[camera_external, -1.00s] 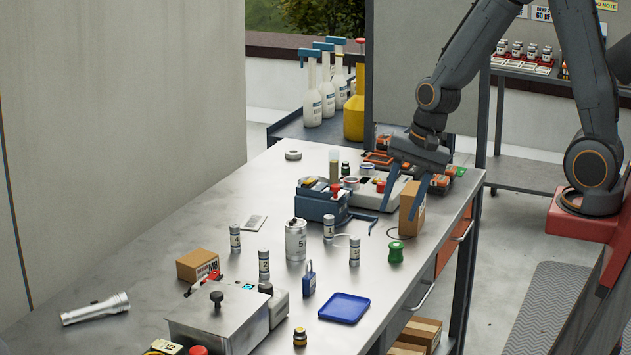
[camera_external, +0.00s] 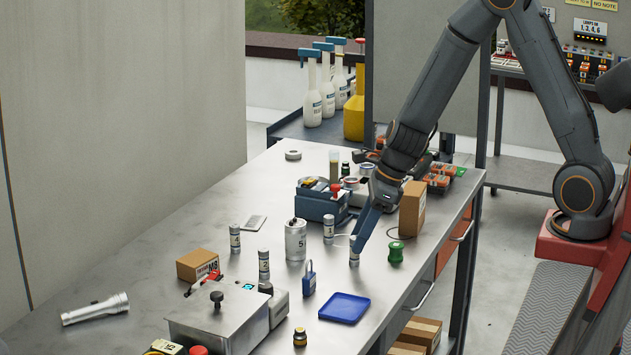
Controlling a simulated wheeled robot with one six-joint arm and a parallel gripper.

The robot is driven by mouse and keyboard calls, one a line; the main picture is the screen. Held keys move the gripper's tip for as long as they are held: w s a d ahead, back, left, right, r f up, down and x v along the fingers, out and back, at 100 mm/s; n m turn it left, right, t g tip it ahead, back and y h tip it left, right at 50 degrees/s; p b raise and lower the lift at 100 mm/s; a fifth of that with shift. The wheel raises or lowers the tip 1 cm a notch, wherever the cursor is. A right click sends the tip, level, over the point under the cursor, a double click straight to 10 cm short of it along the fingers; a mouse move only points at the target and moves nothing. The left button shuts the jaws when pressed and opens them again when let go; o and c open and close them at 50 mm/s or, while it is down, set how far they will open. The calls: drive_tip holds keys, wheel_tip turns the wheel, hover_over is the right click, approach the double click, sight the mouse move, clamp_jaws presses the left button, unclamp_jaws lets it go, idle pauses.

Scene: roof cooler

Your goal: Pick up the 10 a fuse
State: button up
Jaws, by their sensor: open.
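Several small silver-banded fuses stand upright on the metal bench. The one at the right (camera_external: 354,259) looks like the 10 A fuse, but its label is too small to read surely. My gripper (camera_external: 357,246) is open and points down at this fuse, with its blue fingers at the fuse's upper part. The fingers hide part of it, and I cannot tell whether they touch it. Other fuses marked 1 (camera_external: 328,232), 2 (camera_external: 264,267) and 4 (camera_external: 235,241) stand to its left.
A green spool (camera_external: 396,254) and an upright cardboard box (camera_external: 412,210) stand close to the right of my gripper. A blue padlock (camera_external: 309,281), a blue tray (camera_external: 345,309) and a larger silver cylinder (camera_external: 295,242) are nearby. A blue-grey case (camera_external: 322,205) stands behind.

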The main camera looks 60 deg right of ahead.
sight(354, 264)
drive_tip(key=b+x, duration=0.1)
drive_tip(key=x, duration=0.2)
drive_tip(key=shift+w+f, duration=0.1)
drive_tip(key=shift+f, duration=0.2)
clamp_jaws()
drive_tip(key=shift+r, duration=0.1)
